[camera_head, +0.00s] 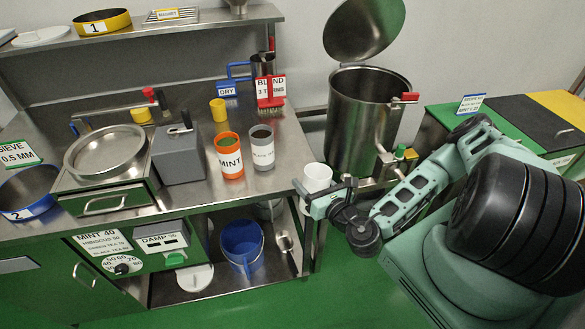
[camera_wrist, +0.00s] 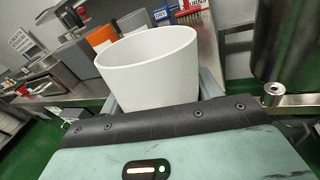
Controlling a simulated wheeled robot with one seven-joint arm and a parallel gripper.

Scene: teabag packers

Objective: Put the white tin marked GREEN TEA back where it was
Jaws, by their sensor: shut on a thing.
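A white tin (camera_head: 317,177) is held in my gripper (camera_head: 327,189), off the right front corner of the steel bench. Its open top faces up, slightly tilted in the picture. No GREEN TEA marking shows on it in either view. In the wrist view the white tin (camera_wrist: 150,68) fills the middle between my fingers, and its inside looks plain white. My gripper is shut on it. An orange tin marked MINT (camera_head: 230,164) and a grey tin with a white label (camera_head: 262,152) stand side by side on the bench, left of my gripper.
The steel bench (camera_head: 285,170) has bare room right of the grey tin. A tall steel vessel (camera_head: 352,125) with its lid raised stands behind my gripper. A grey box (camera_head: 178,158) and a round pan (camera_head: 105,150) stand left.

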